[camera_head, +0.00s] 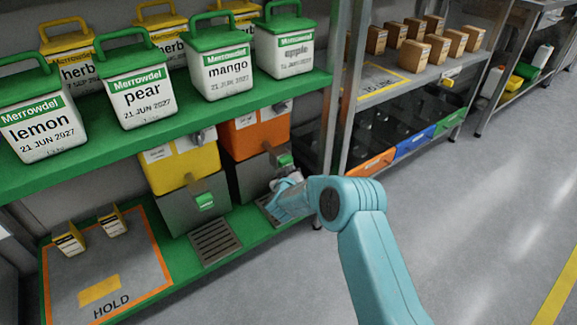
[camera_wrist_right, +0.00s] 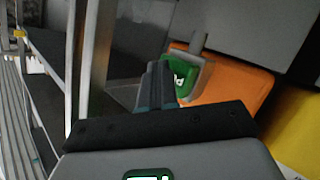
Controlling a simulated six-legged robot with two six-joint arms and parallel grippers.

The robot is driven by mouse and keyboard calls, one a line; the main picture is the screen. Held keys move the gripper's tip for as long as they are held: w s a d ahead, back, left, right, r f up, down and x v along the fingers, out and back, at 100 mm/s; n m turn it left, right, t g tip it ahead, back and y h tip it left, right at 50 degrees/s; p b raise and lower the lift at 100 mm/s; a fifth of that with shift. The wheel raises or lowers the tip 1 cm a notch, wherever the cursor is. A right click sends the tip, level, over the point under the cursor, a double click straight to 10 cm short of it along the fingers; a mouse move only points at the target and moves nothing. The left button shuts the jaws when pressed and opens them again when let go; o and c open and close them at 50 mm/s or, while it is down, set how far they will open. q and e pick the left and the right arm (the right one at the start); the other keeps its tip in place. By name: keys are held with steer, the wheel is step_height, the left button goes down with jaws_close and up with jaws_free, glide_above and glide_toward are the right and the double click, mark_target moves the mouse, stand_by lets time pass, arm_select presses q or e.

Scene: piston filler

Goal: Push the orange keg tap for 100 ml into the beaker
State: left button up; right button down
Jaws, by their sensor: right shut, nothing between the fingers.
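The orange keg (camera_head: 258,135) stands on the lower green shelf, over a grey stand. Its green tap (camera_head: 285,160) faces the aisle. In the wrist view the orange keg (camera_wrist_right: 235,88) is at the right, with the green tap (camera_wrist_right: 186,74) in front of it. My right gripper (camera_head: 276,190) is in front of the stand, just below the tap. In the wrist view its dark fingers (camera_wrist_right: 156,84) are together and empty, overlapping the tap's left edge; I cannot tell whether they touch it. I cannot make out a beaker; my arm hides part of that area. My left gripper is not in view.
A yellow keg (camera_head: 180,162) with its own green tap (camera_head: 205,201) and drip grate (camera_head: 215,241) stands to the left. Labelled tubs such as mango (camera_head: 222,75) line the shelf above. A metal rack (camera_head: 345,130) stands close on the right. The aisle floor (camera_head: 470,210) is clear.

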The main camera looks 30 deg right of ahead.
steer(key=shift+s, duration=0.85)
steer(key=s, duration=0.1)
steer(key=s+p, duration=0.1)
steer(key=s, duration=0.3)
steer(key=shift+d+p, duration=0.25)
steer(key=shift+p, duration=0.15)
stand_by(1.2)
